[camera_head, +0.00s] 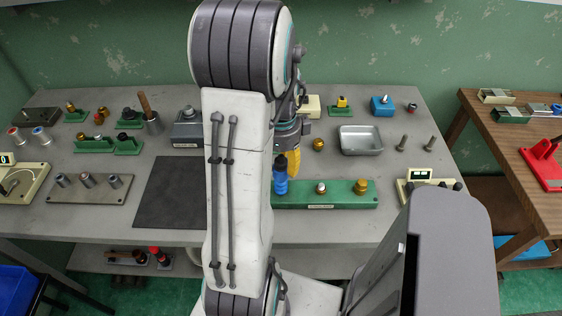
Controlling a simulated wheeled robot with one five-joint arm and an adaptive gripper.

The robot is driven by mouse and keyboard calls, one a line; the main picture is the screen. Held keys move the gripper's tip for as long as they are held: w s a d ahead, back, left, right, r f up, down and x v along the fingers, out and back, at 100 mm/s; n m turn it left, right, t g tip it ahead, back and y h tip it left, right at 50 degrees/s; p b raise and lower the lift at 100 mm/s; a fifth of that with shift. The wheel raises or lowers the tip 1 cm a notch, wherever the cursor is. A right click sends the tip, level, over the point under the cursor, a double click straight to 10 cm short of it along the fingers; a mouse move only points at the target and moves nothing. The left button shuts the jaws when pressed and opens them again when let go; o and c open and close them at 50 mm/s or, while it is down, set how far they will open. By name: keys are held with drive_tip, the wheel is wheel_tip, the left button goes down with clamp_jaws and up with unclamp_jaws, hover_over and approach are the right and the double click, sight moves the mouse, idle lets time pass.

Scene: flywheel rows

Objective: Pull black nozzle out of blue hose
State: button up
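A blue hose piece (281,184) stands upright at the left end of a green base plate (335,199). A black nozzle (280,162) sits on top of it, in line with it. My gripper (293,160) points down behind the hose and nozzle, with a yellow finger showing just to their right. My own arm link covers much of the gripper, so its opening and any contact with the nozzle cannot be made out.
A silver fitting (321,187) and a brass fitting (361,186) stand on the same green plate. A metal tray (361,140) and a brass knob (318,144) lie behind. A dark mat (172,192) lies left, partly behind my arm. The table's front strip is clear.

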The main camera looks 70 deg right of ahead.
drive_tip(key=shift+a, duration=0.1)
clamp_jaws()
idle(0.6)
drive_tip(key=shift+r+p, duration=0.65)
drive_tip(key=shift+r, duration=0.3)
idle(1.1)
drive_tip(key=shift+r+p, duration=1.4)
drive_tip(key=shift+r, duration=0.4)
